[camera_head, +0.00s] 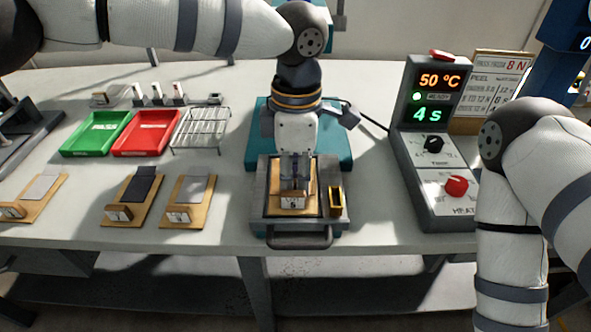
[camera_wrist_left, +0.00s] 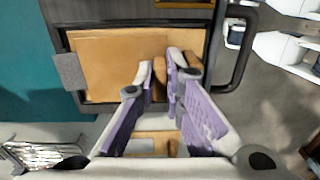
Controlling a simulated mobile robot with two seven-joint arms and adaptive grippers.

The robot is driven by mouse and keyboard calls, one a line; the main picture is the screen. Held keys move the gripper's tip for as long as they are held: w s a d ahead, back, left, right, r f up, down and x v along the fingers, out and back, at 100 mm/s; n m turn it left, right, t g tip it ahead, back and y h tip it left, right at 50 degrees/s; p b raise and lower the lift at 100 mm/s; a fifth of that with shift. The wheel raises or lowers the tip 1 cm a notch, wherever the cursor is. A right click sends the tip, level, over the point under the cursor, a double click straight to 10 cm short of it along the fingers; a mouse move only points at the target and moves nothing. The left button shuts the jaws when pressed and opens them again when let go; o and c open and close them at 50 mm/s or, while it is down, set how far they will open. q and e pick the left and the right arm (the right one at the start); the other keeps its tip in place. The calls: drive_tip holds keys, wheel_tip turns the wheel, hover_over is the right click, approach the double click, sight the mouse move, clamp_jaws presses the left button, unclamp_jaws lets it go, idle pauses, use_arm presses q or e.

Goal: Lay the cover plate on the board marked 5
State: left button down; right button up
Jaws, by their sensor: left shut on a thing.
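My left gripper (camera_head: 295,177) points straight down over the open press tray (camera_head: 258,200) and is shut. In the left wrist view its fingers (camera_wrist_left: 163,68) close on a tan upright grip on a flat tan plate, which looks like the cover plate (camera_wrist_left: 115,55). The plate lies within the tray's frame; I cannot tell whether it rests or hangs slightly above.
Several wooden boards with label blocks, including one with a dark sheet (camera_head: 140,187), lie on the left. A green tray (camera_head: 95,133), red tray (camera_head: 146,133) and wire rack (camera_head: 201,129) stand behind. A control box (camera_head: 440,150) stands right; the tray handle (camera_head: 299,240) projects forward.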

use_arm(q)
drive_tip(key=shift+s+d+r, duration=0.1)
drive_tip(key=shift+d+r, duration=0.05)
drive_tip(key=shift+r, duration=0.05)
drive_tip(key=shift+r, duration=0.15)
drive_tip(key=shift+r, duration=0.1)
idle(0.3)
drive_tip(key=shift+f, duration=0.3)
drive_tip(key=c, duration=1.6)
unclamp_jaws()
drive_tip(key=shift+f, duration=0.1)
wheel_tip(320, 180, up, 12)
drive_tip(key=shift+w, duration=0.4)
